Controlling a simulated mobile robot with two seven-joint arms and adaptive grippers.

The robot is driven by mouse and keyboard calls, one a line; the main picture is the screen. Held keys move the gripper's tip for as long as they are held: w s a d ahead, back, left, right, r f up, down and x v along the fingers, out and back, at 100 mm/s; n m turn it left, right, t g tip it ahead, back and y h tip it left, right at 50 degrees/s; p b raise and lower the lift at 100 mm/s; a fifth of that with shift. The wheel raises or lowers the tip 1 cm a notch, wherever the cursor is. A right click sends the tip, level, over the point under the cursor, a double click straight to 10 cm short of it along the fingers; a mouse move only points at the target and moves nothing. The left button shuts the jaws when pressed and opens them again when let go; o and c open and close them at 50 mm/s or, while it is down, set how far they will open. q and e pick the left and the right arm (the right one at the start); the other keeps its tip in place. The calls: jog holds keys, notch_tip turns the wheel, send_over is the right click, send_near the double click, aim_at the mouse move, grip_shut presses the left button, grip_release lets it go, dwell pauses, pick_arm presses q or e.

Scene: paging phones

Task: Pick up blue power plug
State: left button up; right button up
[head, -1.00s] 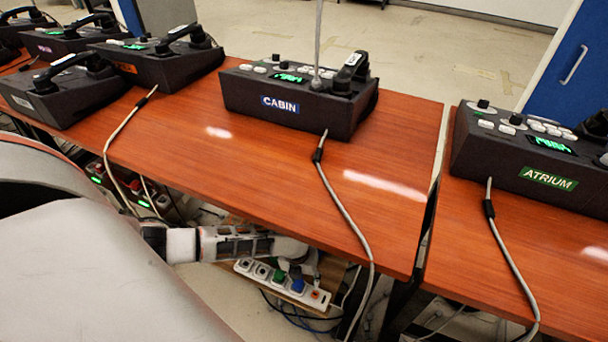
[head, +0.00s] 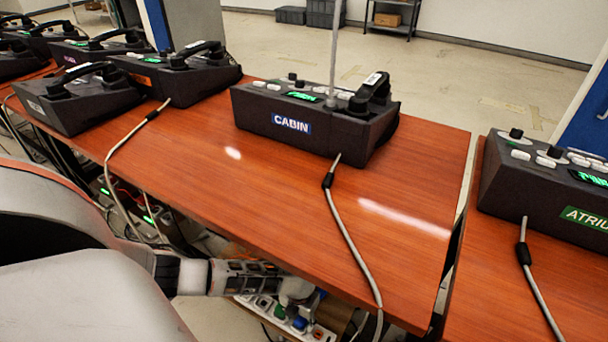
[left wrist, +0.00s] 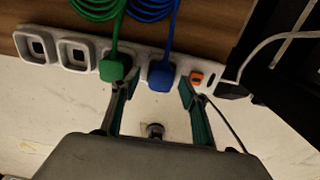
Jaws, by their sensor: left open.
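The blue power plug (left wrist: 162,76) sits in a white power strip (left wrist: 52,36) in the left wrist view, with a blue cord (left wrist: 165,30) rising from it. The plug also shows in the head view (head: 300,324), below the table's front edge. My left gripper (left wrist: 157,90) is open. One finger stands on each side of the blue plug, the left one close to the green plug (left wrist: 113,69). I cannot tell whether the fingers touch the plug. The gripper also shows in the head view (head: 299,299), its fingers partly hidden. My right gripper is not in view.
An orange switch (left wrist: 196,77) lies right of the blue plug on the strip. Empty sockets are at its left. The brown table (head: 230,190) with the CABIN phone (head: 310,120) overhangs my left arm. A grey cable (head: 348,235) hangs over its front edge.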

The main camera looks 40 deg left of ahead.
pick_arm(q)
jog(key=shift+w+r, duration=0.15)
jog(key=shift+w, duration=0.05)
jog(key=c, duration=1.1)
jog(key=shift+c, duration=0.4)
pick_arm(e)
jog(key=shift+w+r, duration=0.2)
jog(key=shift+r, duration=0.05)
